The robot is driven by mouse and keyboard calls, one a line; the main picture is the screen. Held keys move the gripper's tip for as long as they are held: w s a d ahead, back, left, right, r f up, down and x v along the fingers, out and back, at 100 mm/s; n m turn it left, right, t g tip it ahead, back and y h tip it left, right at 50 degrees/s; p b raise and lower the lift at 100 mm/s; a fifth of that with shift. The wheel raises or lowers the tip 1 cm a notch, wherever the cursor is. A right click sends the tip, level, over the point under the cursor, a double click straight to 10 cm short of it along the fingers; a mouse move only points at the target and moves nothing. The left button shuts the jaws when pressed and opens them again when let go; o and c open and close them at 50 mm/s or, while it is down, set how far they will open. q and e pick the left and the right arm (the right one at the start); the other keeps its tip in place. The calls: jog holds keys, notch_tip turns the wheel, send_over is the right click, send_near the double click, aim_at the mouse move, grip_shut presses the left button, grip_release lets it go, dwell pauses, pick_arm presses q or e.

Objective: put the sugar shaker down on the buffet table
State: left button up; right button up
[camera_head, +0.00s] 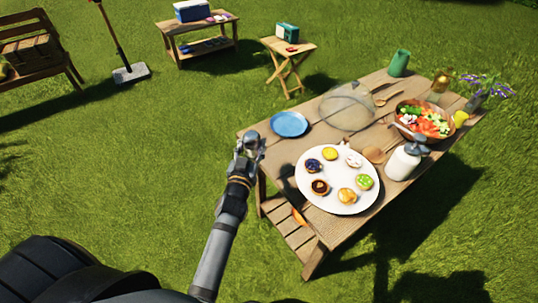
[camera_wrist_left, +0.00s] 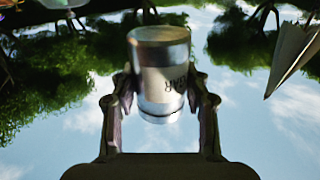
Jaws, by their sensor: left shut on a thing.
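My left gripper (camera_head: 251,150) is shut on the sugar shaker, a silver metal cylinder with dark lettering. The shaker (camera_wrist_left: 160,75) shows between both fingers in the left wrist view. In the head view it is small and partly hidden by the fingers. The gripper appears in front of the left edge of the wooden buffet table (camera_head: 325,233); its height above the top is hard to tell. My right gripper is not in view.
On the table are a blue plate (camera_head: 289,124), a white platter (camera_head: 337,205) of small tarts, a mesh dome (camera_head: 347,107), a salad bowl (camera_head: 424,118) and a white jar (camera_head: 402,163). Bare wood shows between the blue plate and platter. A side table (camera_head: 288,45) stands behind.

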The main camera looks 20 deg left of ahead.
pick_arm(q)
jog(key=w+f+b, duration=0.2)
jog(key=w+b, duration=0.1)
jog(key=w, duration=0.1)
jog(key=w+d+f+b, duration=0.1)
jog(key=w+f+b, duration=0.5)
jog(key=w+b, duration=0.1)
jog(key=shift+w+d+f, duration=0.25)
jog(key=shift+w+d, duration=0.05)
jog(key=shift+w, duration=0.05)
jog(key=shift+w+f+b, duration=0.15)
jog(key=shift+w+b, duration=0.05)
jog(key=shift+b, duration=0.1)
jog(key=shift+w, duration=0.15)
jog(key=f+b, duration=0.2)
jog(key=f, duration=0.1)
jog(key=f+b, duration=0.1)
jog(key=b, duration=0.1)
jog(key=shift+w+d+f, duration=0.15)
jog(key=shift+w, duration=0.25)
jog(key=shift+r, duration=0.25)
jog(key=shift+f, duration=0.2)
jog(key=o, duration=1.2)
jog(key=shift+o, duration=0.2)
